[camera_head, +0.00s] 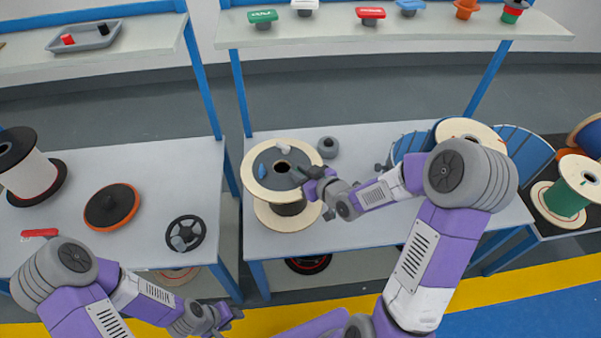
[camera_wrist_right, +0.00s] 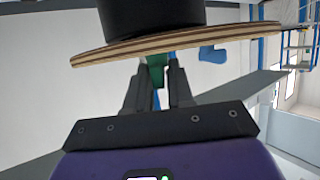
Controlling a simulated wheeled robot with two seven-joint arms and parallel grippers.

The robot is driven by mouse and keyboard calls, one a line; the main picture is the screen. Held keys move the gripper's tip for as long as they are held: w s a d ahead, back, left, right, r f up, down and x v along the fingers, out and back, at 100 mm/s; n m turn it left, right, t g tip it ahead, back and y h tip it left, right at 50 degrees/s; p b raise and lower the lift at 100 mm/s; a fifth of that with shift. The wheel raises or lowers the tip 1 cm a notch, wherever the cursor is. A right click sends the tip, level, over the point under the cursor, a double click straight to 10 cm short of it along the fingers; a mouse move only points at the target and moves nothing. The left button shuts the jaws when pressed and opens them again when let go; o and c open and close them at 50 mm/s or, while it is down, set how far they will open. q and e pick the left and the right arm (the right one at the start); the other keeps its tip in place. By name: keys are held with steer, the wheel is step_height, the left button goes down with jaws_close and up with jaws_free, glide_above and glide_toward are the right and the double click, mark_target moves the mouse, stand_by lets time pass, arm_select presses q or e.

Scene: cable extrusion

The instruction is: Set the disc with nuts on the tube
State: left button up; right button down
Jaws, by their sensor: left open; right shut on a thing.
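A round wooden disc (camera_head: 250,186) with a dark grey top and a central hole sits above a dark tube (camera_head: 290,209), level with it as far as I can tell. A white nut (camera_head: 284,148) and a blue nut (camera_head: 260,171) stand on the disc. My right gripper (camera_head: 301,176) is at the disc's right side. In the right wrist view, its fingers (camera_wrist_right: 156,72) are shut on a small green nut (camera_wrist_right: 156,73) at the disc's face; the disc's edge (camera_wrist_right: 180,42) and a black cylinder show beyond. My left gripper (camera_head: 229,313) is open and empty, low in front of the tables.
A grey ring-shaped part (camera_head: 328,147) lies behind the disc. The left table holds a spool (camera_head: 32,174), an orange-rimmed black disc (camera_head: 112,207) and a black wheel (camera_head: 186,233). Large reels (camera_head: 462,130) stand at right. Shelves with small parts run overhead.

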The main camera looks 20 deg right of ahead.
steer(key=shift+d, duration=0.2)
steer(key=shift+w+d, duration=0.25)
steer(key=shift+d, duration=0.25)
steer(key=shift+f, duration=0.4)
steer(key=shift+w+r, duration=0.1)
steer(key=shift+r, duration=0.15)
steer(key=shift+r+p, duration=0.35)
steer(key=shift+r, duration=0.3)
steer(key=shift+d, duration=0.15)
stand_by(0.8)
